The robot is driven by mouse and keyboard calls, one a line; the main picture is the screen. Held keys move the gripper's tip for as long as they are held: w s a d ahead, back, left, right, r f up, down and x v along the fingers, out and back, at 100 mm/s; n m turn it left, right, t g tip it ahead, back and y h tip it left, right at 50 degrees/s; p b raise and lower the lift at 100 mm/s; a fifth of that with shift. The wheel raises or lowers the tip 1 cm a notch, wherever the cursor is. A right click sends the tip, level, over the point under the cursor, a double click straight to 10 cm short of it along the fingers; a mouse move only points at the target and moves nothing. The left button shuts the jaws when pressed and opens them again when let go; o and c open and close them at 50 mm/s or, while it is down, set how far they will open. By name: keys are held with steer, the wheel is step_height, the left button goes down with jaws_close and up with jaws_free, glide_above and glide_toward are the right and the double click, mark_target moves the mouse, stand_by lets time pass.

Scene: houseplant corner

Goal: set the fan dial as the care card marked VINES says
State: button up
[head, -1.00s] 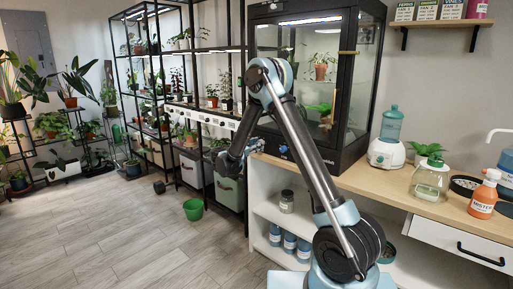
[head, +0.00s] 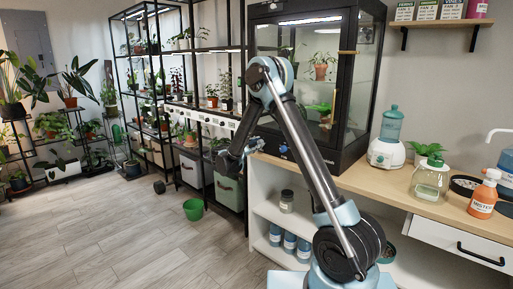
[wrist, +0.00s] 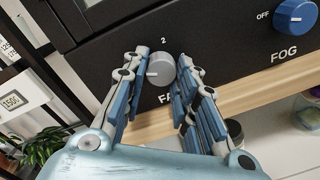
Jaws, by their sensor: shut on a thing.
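The grey fan dial (wrist: 160,70) is on the black front panel of the glass cabinet (head: 338,100), with a "2" above it and a partly hidden "FAN" label below. A pale mark shows on the dial's left side. My gripper (wrist: 163,72) has its fingers on both sides of the dial and is shut on it. In the head view my gripper (head: 254,146) is at the cabinet's lower left corner, and the dial cannot be made out there. The VINES card (head: 452,10) stands rightmost of the cards on the wall shelf; its lower line is too small to read surely.
A blue FOG dial (wrist: 295,14) sits right of the fan dial, beside an "OFF" mark. The wooden counter (head: 385,182) runs below the cabinet and holds a humidifier (head: 388,140) and bottles.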

steer(key=m, duration=1.1)
steer(key=shift+s+d+r+m+y, duration=0.1)
steer(key=shift+m+y, duration=0.2)
steer(key=shift+c, duration=0.2)
steer(key=m, duration=1.1)
steer(key=shift+t, duration=0.3)
steer(key=m, duration=0.3)
steer(key=shift+m+y, duration=0.3)
steer(key=shift+m, duration=0.1)
steer(key=shift+m+t, duration=0.3)
steer(key=shift+m, duration=1.5)
